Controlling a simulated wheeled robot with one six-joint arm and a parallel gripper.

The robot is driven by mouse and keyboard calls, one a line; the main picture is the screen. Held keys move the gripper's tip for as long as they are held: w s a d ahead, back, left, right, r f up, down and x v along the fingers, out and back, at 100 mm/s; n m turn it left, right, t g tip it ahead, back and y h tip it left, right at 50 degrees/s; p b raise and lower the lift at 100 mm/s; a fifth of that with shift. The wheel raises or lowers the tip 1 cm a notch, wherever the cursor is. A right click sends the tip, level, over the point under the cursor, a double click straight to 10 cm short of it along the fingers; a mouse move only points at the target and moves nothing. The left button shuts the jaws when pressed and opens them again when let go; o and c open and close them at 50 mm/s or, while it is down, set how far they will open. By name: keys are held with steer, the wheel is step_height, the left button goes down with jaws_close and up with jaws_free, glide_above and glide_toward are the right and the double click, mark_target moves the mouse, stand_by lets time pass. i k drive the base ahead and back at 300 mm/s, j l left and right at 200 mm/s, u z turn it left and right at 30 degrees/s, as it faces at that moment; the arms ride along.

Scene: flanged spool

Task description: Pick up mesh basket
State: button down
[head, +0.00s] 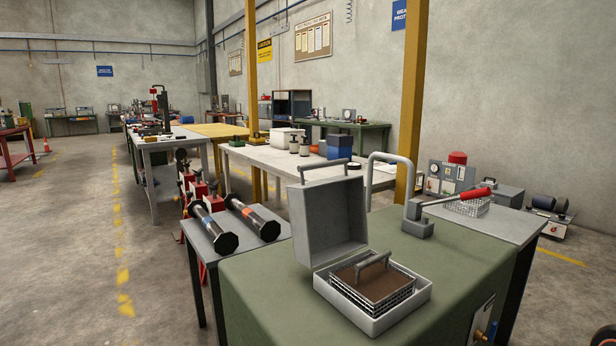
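A mesh basket (466,206) of pale wire sits at the right, on a grey table behind the green-covered bench. A lever with a red grip (474,194) crosses in front of its upper part and hides some of it. A second wire-sided basket (372,287) with a brown top and a grey arched handle sits inside an open grey case (402,318) on the bench. I cannot tell from this view alone which basket the task names. My gripper is not in view.
The green bench (262,290) fills the foreground, clear left of the case. The case lid (327,222) stands upright. A grey bent-pipe fixture (417,228) carries the lever. Black flanged spools (215,230) lie on a side table at left. A yellow post (412,90) rises behind.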

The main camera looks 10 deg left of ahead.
mark_target(372, 286)
steer(key=j, duration=0.55)
steer(key=k+j, duration=0.15)
steer(key=j, duration=0.9)
